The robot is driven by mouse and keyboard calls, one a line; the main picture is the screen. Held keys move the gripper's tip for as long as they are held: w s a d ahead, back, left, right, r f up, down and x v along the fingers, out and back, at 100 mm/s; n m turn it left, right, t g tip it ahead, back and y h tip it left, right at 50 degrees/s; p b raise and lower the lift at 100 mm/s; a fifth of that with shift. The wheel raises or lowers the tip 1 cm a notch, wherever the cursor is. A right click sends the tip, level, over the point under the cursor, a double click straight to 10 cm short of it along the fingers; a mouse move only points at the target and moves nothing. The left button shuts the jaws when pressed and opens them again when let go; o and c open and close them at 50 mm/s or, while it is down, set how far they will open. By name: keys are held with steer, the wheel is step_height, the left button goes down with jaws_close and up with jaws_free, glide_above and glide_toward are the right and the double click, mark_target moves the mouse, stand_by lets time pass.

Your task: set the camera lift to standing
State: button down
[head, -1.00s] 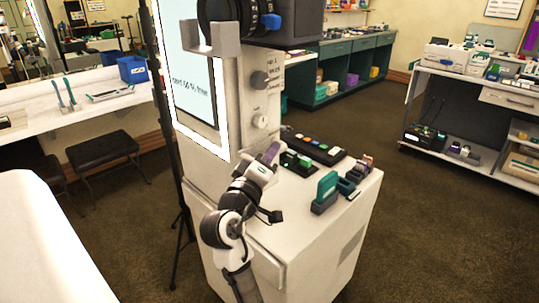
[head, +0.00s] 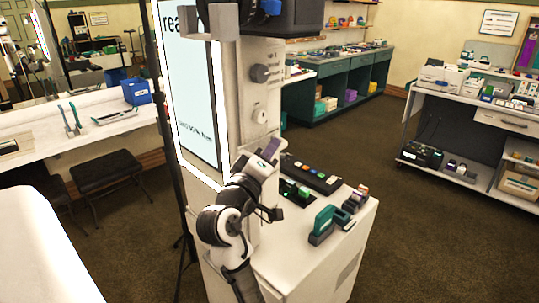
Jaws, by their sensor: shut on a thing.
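The camera lift is a pale column (head: 262,50) with a tall lit screen (head: 190,85) on its left, standing on a white cabinet (head: 300,255). A dark camera (head: 285,18) sits at its top, cut off by the frame edge. A large grey knob (head: 261,73) and a smaller pale knob (head: 259,114) are on the column's face. My gripper (head: 266,155) is at the column's lower front, below the knobs, shut on a purple piece (head: 271,148). I cannot tell how that piece joins the column. The labels are too small to read.
On the cabinet top are a dark button panel (head: 309,174), a green piece in a grey stand (head: 323,220) and small blocks (head: 355,197). A white surface (head: 40,250) is at the lower left. Open floor lies to the right (head: 430,230).

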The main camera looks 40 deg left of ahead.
steer(key=c, duration=1.4)
jaws_free()
steer(key=shift+f, duration=0.1)
steer(key=b+v, duration=0.4)
steer(key=v, duration=1)
